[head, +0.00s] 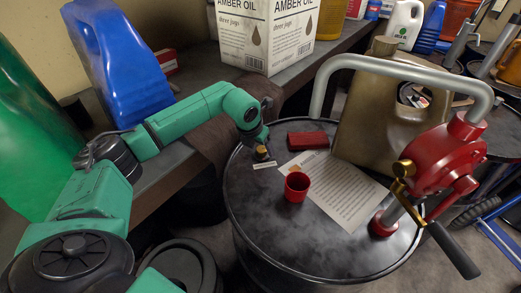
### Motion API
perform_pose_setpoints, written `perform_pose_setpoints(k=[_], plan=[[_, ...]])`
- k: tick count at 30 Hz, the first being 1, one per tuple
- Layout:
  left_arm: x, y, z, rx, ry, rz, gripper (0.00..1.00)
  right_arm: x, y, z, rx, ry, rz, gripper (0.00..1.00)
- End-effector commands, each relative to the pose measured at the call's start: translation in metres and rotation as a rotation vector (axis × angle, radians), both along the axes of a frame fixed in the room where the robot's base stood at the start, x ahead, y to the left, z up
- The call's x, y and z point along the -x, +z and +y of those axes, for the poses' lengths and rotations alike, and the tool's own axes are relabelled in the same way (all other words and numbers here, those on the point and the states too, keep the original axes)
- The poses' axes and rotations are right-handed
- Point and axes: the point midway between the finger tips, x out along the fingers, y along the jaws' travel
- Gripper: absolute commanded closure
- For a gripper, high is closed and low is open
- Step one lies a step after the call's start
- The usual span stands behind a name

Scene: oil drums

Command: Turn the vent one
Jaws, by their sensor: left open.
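A black oil drum (260,208) stands in the middle of the head view. A small brass-coloured cap (262,153), which looks like the vent, sits on the drum's far left top, with a small pale label (265,165) in front of it. My left gripper (261,143) reaches down from my green arm, right above the cap. It is open; its fingers are small and partly hidden, so I cannot tell whether they touch or straddle the cap. My right gripper is not in view.
On the drum are a red cup (297,187), a red block (308,140), a printed sheet (335,185) and a red hand pump (440,160) with a bent grey pipe (400,66). A tan jerrycan (375,125) stands behind. A bench (185,150) with a blue jug (120,65) runs along the left.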

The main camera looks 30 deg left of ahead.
Motion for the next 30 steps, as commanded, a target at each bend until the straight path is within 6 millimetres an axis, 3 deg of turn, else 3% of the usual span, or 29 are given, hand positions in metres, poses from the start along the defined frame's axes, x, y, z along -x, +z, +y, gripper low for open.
perform_pose_setpoints(k=[2,6,8,20,30], plan=[[0.0,0.001,0.0,0.0,0.0,0.0,0.29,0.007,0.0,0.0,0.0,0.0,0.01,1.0],[0.0,0.001,0.0,0.0,0.0,0.0,0.83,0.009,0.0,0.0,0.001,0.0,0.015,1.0],[0.0,0.001,0.0,0.0,0.0,0.0,1.0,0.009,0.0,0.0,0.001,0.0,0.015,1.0],[0.0,-0.001,0.0,0.001,-0.054,0.0,1.0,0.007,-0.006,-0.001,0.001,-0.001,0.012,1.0],[0.0,-0.002,0.002,0.002,-0.282,0.0,1.0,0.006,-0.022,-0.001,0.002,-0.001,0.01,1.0]])
